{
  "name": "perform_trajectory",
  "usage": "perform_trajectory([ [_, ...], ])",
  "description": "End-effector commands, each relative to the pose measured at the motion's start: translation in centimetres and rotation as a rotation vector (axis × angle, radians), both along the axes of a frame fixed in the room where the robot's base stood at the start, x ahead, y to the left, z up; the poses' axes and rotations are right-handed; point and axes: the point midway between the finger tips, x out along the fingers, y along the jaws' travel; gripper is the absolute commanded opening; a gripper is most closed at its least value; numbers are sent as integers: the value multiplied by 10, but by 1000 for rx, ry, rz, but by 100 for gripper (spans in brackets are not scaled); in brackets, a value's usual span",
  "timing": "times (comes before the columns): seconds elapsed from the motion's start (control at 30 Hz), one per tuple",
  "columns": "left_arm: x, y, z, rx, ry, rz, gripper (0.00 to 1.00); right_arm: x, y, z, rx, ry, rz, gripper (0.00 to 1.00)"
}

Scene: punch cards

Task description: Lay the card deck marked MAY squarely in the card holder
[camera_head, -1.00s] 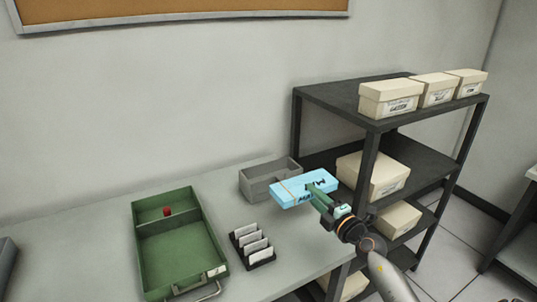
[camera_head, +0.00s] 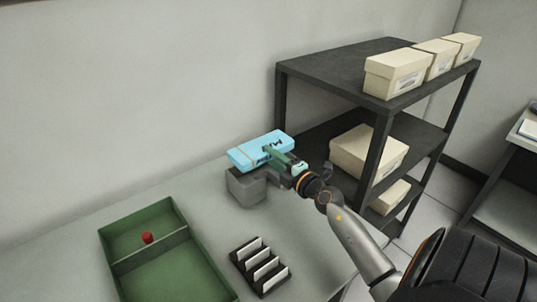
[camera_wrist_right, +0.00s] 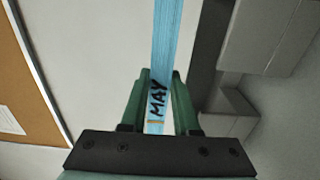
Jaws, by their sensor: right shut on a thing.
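The light blue card deck (camera_head: 250,153) has a tan band and dark lettering. In the right wrist view the lettering on the deck (camera_wrist_right: 159,95) reads MAY. My right gripper (camera_head: 275,158) is shut on the deck and holds it above the grey card holder (camera_head: 247,187) at the back of the table. The deck hides most of the holder's opening, and I cannot tell whether they touch. My right gripper's green fingers (camera_wrist_right: 159,100) stand on both sides of the deck in the right wrist view. My left gripper is not in view.
A green tray (camera_head: 112,238) with a red knob-like object (camera_head: 147,238) lies at the front left. A black rack (camera_head: 240,257) with several white cards stands in front of the holder. A dark shelf (camera_head: 330,62) with cream boxes (camera_head: 397,74) stands at right.

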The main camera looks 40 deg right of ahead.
Motion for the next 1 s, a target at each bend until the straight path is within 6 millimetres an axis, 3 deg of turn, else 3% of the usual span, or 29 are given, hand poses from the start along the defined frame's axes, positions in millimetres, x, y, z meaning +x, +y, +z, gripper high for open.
perform_trajectory([
  [0.43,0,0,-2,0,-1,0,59,0,0,-1,0,-4,-1,0],
  [1.0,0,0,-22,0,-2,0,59,-3,0,-29,-1,-5,1,0],
])
